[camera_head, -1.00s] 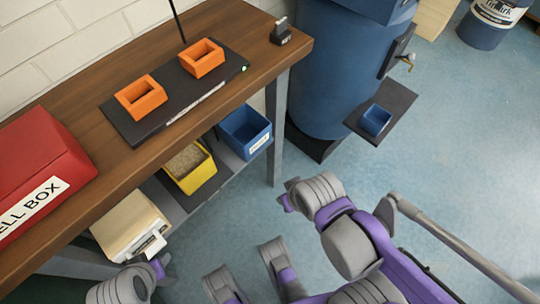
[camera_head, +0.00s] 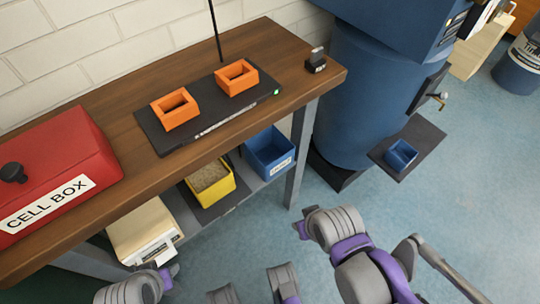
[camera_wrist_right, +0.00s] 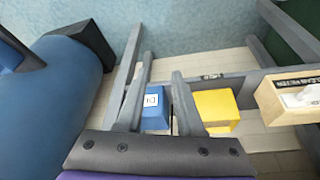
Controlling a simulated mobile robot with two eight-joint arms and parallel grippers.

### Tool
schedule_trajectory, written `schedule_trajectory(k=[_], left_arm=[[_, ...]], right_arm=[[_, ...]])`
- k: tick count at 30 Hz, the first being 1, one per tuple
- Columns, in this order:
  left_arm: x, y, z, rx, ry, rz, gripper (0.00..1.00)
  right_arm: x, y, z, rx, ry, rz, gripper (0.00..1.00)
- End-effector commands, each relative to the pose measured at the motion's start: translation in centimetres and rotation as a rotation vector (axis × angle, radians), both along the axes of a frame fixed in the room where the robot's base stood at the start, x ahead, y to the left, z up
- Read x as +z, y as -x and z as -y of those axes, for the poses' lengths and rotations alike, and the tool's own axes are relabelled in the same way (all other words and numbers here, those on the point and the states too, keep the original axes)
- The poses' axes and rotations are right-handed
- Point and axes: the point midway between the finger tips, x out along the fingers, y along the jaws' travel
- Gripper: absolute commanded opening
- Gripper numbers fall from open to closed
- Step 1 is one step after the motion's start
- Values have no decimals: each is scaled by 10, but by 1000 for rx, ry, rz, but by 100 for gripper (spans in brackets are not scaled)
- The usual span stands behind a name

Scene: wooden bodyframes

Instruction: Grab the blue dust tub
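A blue tub (camera_head: 270,152) with a white label, too small to read surely, stands on the lower shelf at its right end. A smaller blue tub (camera_head: 401,154) sits on a dark ledge of the blue machine. My right gripper (camera_head: 302,230) is in front of the shelf, apart from both tubs. In the right wrist view my right gripper (camera_wrist_right: 163,75) is open and empty, with the labelled blue tub (camera_wrist_right: 155,112) seen beyond and between its fingers. My left gripper (camera_head: 167,274) is at the lower left, near the shelf's left end; its fingers are unclear.
A yellow tub (camera_head: 211,184) and a beige box (camera_head: 145,233) share the lower shelf (camera_head: 231,203). The wooden tabletop (camera_head: 120,110) overhangs them, with a grey leg (camera_head: 299,150) at the right. A blue machine (camera_head: 365,95) stands beyond.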

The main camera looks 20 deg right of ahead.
Motion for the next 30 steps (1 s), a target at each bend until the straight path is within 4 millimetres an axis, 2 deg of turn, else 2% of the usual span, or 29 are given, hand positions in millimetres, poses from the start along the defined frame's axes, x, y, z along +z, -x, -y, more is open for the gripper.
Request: schedule_trajectory(k=[3,5,8,11,15,21,25,30], left_arm=[[0,0,0,0,0,0,45],[0,0,0,0,0,0,45],[2,0,0,0,0,1,45],[5,1,0,0,0,1,45],[10,1,0,0,0,3,45],[16,2,0,0,0,5,45],[19,3,0,0,0,6,45],[22,3,0,0,0,6,45]], right_arm=[[0,0,0,1,-1,1,41],[0,-4,-2,10,-8,7,41],[-2,-19,-10,48,-39,37,41],[-4,-48,-23,116,-93,105,41],[-8,-96,-38,213,-159,252,41],[-13,-153,-39,292,-183,488,41],[-17,-177,-30,305,-160,617,41],[-22,-191,-19,301,-128,712,41]])
